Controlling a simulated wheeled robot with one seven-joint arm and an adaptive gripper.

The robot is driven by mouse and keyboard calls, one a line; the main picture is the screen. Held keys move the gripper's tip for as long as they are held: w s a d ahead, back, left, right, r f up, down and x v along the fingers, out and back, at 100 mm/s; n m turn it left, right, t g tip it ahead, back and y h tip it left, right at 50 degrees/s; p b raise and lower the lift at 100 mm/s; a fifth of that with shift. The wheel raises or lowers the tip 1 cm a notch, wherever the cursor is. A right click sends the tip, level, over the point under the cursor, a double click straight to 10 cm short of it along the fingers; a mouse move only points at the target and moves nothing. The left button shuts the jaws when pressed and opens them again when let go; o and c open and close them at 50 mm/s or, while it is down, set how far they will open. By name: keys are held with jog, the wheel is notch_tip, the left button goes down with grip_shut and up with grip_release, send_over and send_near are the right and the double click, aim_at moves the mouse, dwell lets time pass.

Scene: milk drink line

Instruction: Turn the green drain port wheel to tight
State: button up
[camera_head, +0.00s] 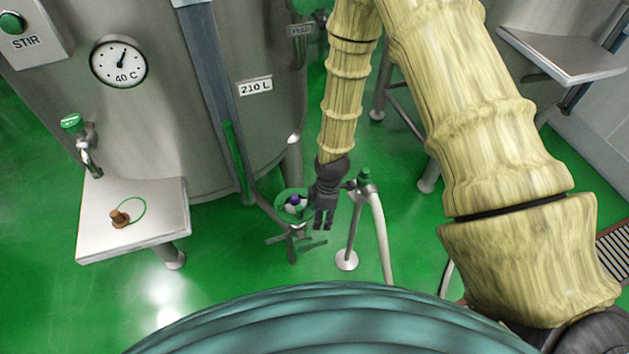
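A green round wheel (280,213) stands low beside the foot of the large steel tank, near the picture's middle. It has a pale hub with a small purple part, and a valve body with a short leg below it. I cannot read any tight mark or the wheel's turn angle. My gripper (323,226) hangs pointing down just right of the wheel, close to its rim. I cannot tell whether it touches the rim. Two dark fingers show close together with nothing visible between them; how far they are apart is unclear.
A green-topped post (365,183) with a pale hose (380,235) stands close right of my gripper. A steel shelf (95,235) with a brown stopper and green ring is at left, under a green-handled tap (72,123). The steel tank (170,130) rises behind. Green floor is clear in front.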

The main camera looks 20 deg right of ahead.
jog(key=w+d+r+n+h+p, duration=0.1)
jog(key=w+r+n+p, duration=0.1)
jog(key=w+r+n, duration=0.7)
jog(key=shift+w+d+f+m+p, duration=0.1)
jog(key=shift+w+f+m+p, duration=0.25)
jog(key=shift+f, duration=1.3)
jog(key=shift+w+a+f+m+p, duration=0.15)
jog(key=shift+f+m+p, duration=0.3)
jog(key=shift+f, duration=1.25)
jog(key=shift+w+d+f+m+p, duration=0.15)
jog(key=shift+w+f+m+p, duration=0.25)
jog(key=shift+f, duration=1.25)
jog(key=c, duration=1)
